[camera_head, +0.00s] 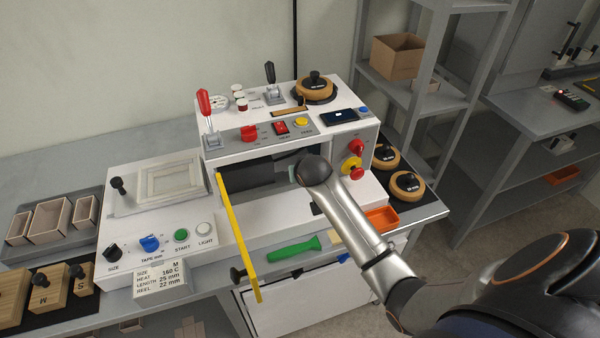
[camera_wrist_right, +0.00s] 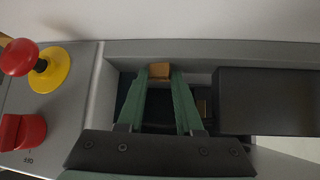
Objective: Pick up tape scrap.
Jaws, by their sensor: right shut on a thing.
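The tape scrap (camera_wrist_right: 160,71) is a small brown piece, seen in the right wrist view between the fingertips. My right gripper (camera_wrist_right: 160,80) has green fingers and is shut on it, inside the dark opening of the white machine. In the head view the right gripper (camera_head: 293,175) is mostly hidden behind my arm and the machine's front, and the scrap cannot be made out there. My left gripper is in neither view.
A dark block (camera_wrist_right: 270,100) sits right of the fingers. A red knob on a yellow base (camera_wrist_right: 48,68) stands to the left. In the head view a yellow bar (camera_head: 238,235) crosses the machine's front, with a green-handled tool (camera_head: 293,249) and an orange tray (camera_head: 382,218) nearby.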

